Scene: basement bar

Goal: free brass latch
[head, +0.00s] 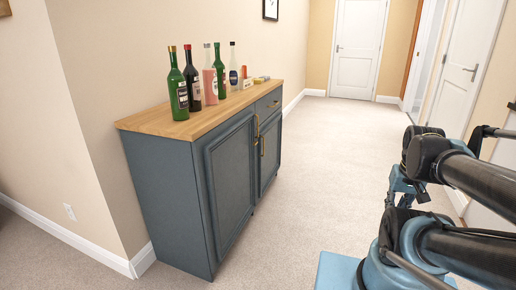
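A blue-grey cabinet (160,185) with a wooden top stands against the wall at the left in the head view. Narrow brass fittings show where its two doors meet: one upright piece (257,127) higher up and a handle-like piece (263,146) just below and to its right. They are small, and I cannot tell which is the latch or how it is set. Both doors look shut. My gripper (403,190) seems to be at the right, well apart from the cabinet and touching nothing I can see. Its fingers are unclear, so its opening cannot be told.
Several bottles, such as a green one (177,88) and a pink one (209,78), stand on the cabinet top beside small items (255,80). A drawer (270,103) sits above the far door. Carpet (310,170) between cabinet and arm is clear. White doors (357,60) stand beyond.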

